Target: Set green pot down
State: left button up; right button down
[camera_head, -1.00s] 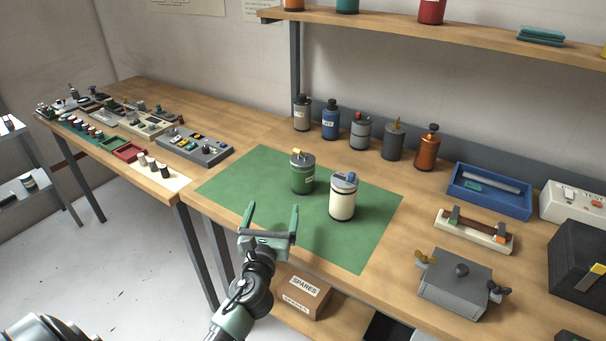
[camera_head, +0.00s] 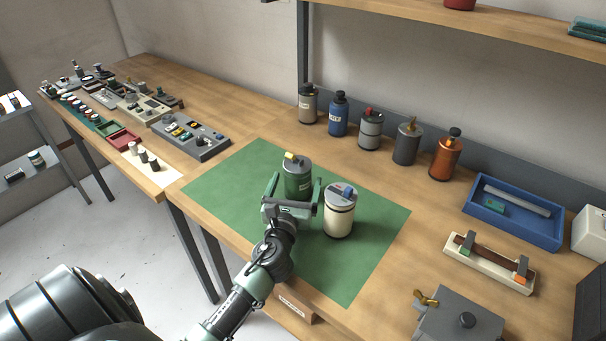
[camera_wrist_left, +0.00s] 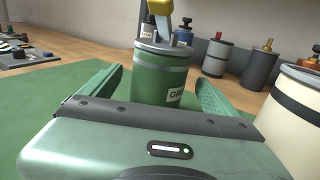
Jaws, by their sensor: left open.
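The green pot (camera_head: 298,174) stands upright on the green mat (camera_head: 228,180), with a grey lid and a yellow knob on top. In the left wrist view the green pot (camera_wrist_left: 160,78) stands between the two fingers, with a label partly showing. My left gripper (camera_head: 294,190) is open around the green pot, one finger on each side, with a visible gap to the pot in the wrist view. Its fingers (camera_wrist_left: 160,92) also show there. My right gripper is not in view.
A cream pot (camera_head: 339,215) stands close to the right of my left gripper on the mat. Several pots, including a blue one (camera_head: 338,115) and an orange one (camera_head: 446,156), line the back. A blue tray (camera_head: 513,213) lies right. The mat's left part is clear.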

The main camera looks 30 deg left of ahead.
pick_arm(q)
jog(key=x, duration=0.3)
jog(key=shift+s+a+r, duration=0.1)
jog(key=shift+a+r, duration=0.05)
jog(key=shift+x, duration=1.2)
jog(key=shift+w, duration=0.3)
jog(key=c, duration=1.7)
grip_shut()
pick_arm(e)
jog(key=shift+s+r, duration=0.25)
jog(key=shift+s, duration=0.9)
pick_arm(q)
jog(key=shift+p, duration=0.35)
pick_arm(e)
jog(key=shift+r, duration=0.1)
